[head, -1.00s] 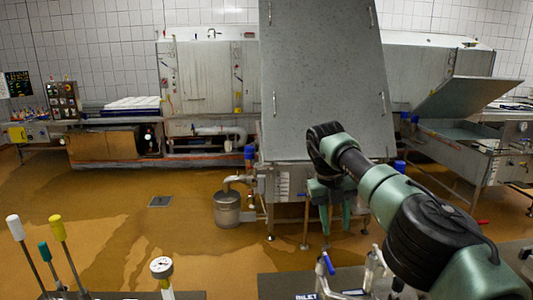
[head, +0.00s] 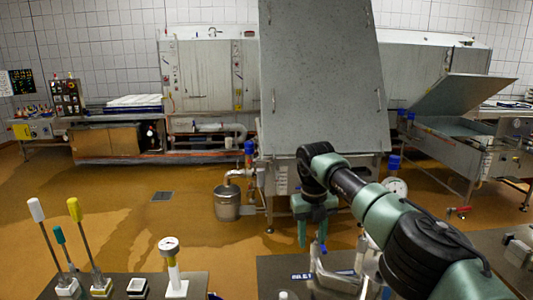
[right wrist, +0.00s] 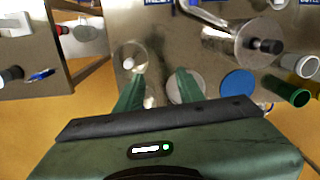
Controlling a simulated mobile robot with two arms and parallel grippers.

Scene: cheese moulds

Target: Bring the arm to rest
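My right arm comes in from the lower right of the head view, and its gripper (head: 312,236) points down. Two green fingers stand apart with nothing seen between them. The right wrist view also shows the gripper (right wrist: 158,88) open and empty, with its fingers over a grey worktop (right wrist: 120,20). A clear round vessel (right wrist: 129,56) lies beyond the left finger in that picture. A metal cylinder (right wrist: 230,42) lies to the right. Whether the fingers touch anything is hard to tell. My left gripper is not in view.
The near worktop (head: 275,268) holds metal vessels below the gripper. A large steel machine (head: 322,80) stands behind. Open floor (head: 100,200) lies at left.

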